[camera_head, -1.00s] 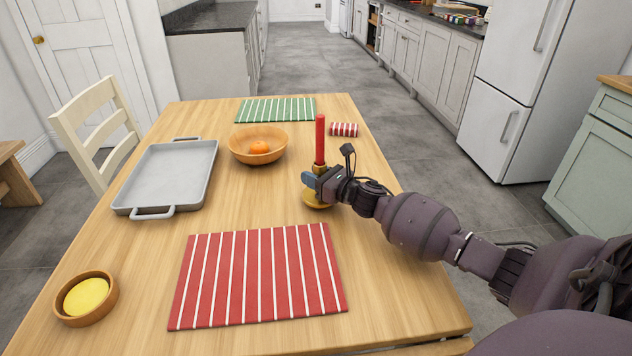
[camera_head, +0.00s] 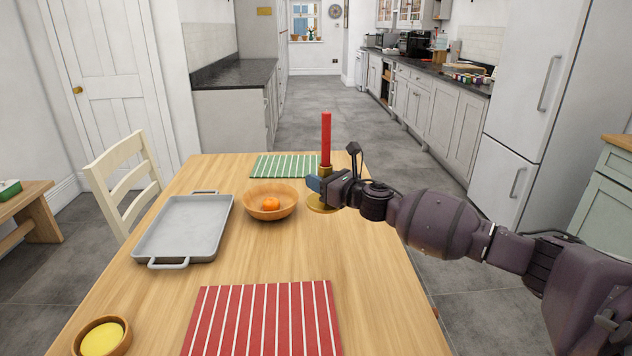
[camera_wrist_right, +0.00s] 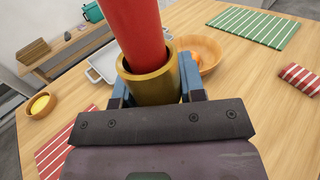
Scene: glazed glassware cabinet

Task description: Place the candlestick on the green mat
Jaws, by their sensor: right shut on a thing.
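The candlestick (camera_head: 320,204) is brass-coloured with a round base and holds a tall red candle (camera_head: 326,138). My right gripper (camera_head: 316,184) is shut on its stem, and it stands upright, seemingly raised off the table. In the right wrist view the brass cup (camera_wrist_right: 150,84) sits between the blue fingertips, with the candle rising from it. The green mat (camera_head: 285,166), with white stripes, lies at the far end of the table, beyond the candlestick and partly hidden by it. It also shows in the right wrist view (camera_wrist_right: 252,26). My left gripper is out of view.
A wooden bowl (camera_head: 270,205) with an orange stands just left of the candlestick. A grey tray (camera_head: 185,228) lies further left. A red striped mat (camera_head: 265,320) is near the front.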

